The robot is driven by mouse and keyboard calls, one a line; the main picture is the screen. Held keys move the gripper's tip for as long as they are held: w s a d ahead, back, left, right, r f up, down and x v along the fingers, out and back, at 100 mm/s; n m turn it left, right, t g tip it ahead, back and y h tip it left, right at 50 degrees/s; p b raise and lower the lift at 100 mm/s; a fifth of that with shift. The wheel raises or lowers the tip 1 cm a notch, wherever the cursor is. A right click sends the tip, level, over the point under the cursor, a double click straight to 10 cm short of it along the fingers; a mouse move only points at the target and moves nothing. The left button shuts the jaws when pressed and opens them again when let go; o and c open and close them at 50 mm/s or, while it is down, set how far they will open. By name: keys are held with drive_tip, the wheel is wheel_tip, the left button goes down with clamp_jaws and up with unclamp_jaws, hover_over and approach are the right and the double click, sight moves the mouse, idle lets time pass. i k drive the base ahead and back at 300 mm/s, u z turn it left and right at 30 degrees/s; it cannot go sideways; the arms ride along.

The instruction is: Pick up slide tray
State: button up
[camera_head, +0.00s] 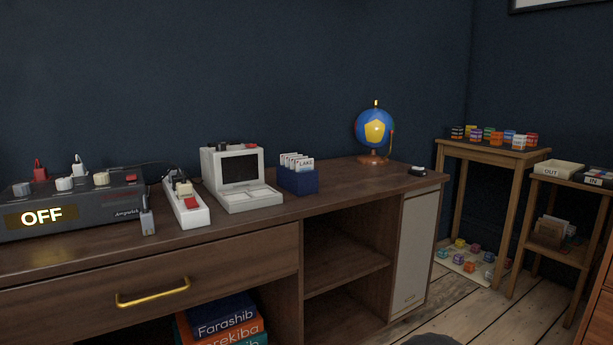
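The likely slide tray is a small dark blue open box (299,183) on the wooden desk, right of a grey-white machine with a dark screen. Several white cards or slides (297,162) with small red marks stand upright in it, and the front one bears lettering. I cannot confirm from this view that this box is the slide tray. My gripper is not in view.
A grey-white screen machine (240,177) stands close left of the box. Further left are a white power strip (186,204) and a dark console (75,204) reading OFF. A globe (375,130) stands at the right. Bare desk (345,176) lies right of the box.

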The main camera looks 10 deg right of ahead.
sight(301, 183)
drive_tip(key=u, duration=2.15)
drive_tip(key=i, duration=1.3)
drive_tip(key=z, duration=3.3)
drive_tip(key=i, duration=0.5)
drive_tip(key=z, duration=0.05)
